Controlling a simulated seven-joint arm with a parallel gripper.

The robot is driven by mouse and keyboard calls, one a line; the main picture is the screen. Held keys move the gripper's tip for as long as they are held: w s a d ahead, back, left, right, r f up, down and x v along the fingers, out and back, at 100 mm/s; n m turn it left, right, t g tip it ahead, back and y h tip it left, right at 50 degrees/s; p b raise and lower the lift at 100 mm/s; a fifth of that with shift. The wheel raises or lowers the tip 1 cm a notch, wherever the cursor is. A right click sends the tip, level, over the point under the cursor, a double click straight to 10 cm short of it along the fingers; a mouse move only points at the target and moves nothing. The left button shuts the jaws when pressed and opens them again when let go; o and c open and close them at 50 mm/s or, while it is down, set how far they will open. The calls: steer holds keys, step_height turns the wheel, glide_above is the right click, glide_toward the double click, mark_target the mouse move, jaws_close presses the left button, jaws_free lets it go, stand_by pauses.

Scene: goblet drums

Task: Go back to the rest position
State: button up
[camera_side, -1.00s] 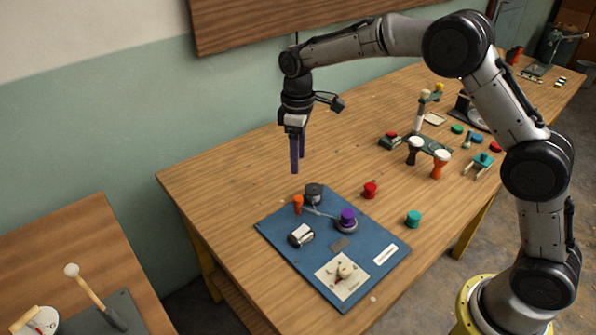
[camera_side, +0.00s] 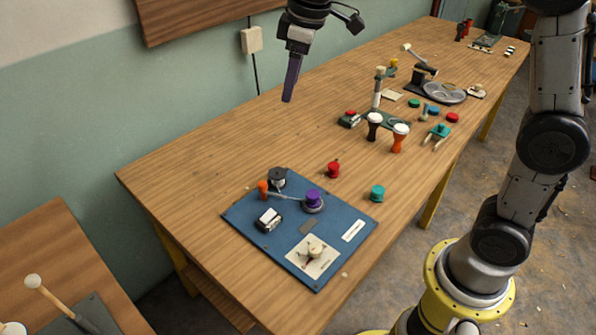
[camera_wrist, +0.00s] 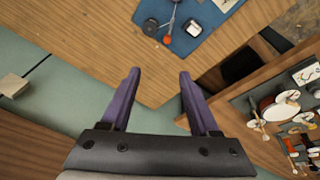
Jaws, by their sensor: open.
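My gripper (camera_side: 290,80) hangs high over the back of the wooden table in the side view, with its purple fingers pointing down. In the wrist view my gripper (camera_wrist: 155,85) has its two purple fingers spread apart with nothing between them. It is well above the table and touches nothing. In the side view the fingers overlap, so the gap between them does not show there. Most of the arm above the wrist is out of the frame.
A blue board (camera_side: 245,223) carries an orange piece, a purple knob and a dial. Red (camera_side: 333,170) and teal (camera_side: 377,193) pieces lie beside it. Small goblet drums (camera_side: 399,138) stand mid-table. A white wall box (camera_side: 251,40) with a cable is behind my gripper.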

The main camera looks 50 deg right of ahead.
steer(key=s+d+r+m+t, duration=0.15)
steer(key=s+r, duration=0.25)
steer(key=s, duration=0.7)
steer(key=s+d+f+m, duration=0.1)
steer(key=s+f+m, duration=0.1)
steer(key=s+f, duration=0.2)
steer(key=s+f+m+t, duration=0.1)
steer(key=s+f, duration=0.4)
steer(key=s, duration=0.6)
steer(key=shift+s+d+f+m, duration=0.25)
steer(key=shift+d+m, duration=0.1)
steer(key=shift+m, duration=0.5)
steer(key=shift+r, duration=0.1)
